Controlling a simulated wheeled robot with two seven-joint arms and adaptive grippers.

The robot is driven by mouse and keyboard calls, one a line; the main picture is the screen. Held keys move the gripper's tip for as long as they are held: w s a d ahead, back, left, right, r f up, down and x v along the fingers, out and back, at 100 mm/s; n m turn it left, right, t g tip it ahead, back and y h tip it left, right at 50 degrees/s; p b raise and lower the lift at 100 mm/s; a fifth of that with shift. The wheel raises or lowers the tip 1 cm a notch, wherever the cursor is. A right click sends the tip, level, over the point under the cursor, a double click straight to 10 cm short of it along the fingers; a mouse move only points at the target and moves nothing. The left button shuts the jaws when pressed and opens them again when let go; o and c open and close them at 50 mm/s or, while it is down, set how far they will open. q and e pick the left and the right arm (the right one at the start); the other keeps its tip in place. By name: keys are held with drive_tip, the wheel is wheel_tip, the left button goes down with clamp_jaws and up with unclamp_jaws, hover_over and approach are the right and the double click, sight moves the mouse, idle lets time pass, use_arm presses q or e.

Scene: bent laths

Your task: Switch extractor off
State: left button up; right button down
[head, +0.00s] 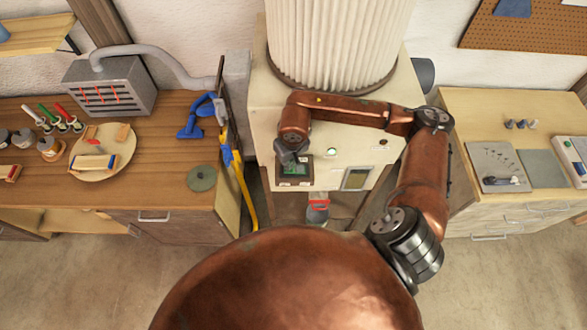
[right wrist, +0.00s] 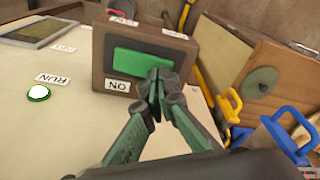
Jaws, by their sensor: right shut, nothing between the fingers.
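The extractor (head: 385,95) is a cream cabinet with a pleated white filter drum (head: 338,40) on top. Its switch is a dark box (head: 307,170) with a green rocker, also in the right wrist view (right wrist: 140,62), where an ON label (right wrist: 118,86) sits on the near side and another label on the far side. My right gripper (head: 292,158) is shut and empty. Its tips (right wrist: 160,82) are at the rocker's lower right edge in the wrist view; I cannot tell whether they touch. A lamp (right wrist: 38,93) by a RUN label has a green rim. My left gripper is out of view.
A screen (head: 356,179) sits right of the switch on the panel. A red-topped jar (head: 318,207) is below it. A wooden bench (head: 150,190) with tools and a grey vented box (head: 110,85) stands left. Another bench (head: 490,110) with instrument panels stands right.

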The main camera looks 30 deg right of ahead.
drive_tip(key=shift+f+b, duration=0.45)
drive_tip(key=shift+f, duration=0.05)
drive_tip(key=shift+r, duration=0.1)
drive_tip(key=shift+r+p, duration=0.85)
drive_tip(key=shift+r, duration=2.65)
drive_tip(key=shift+a+f, duration=0.1)
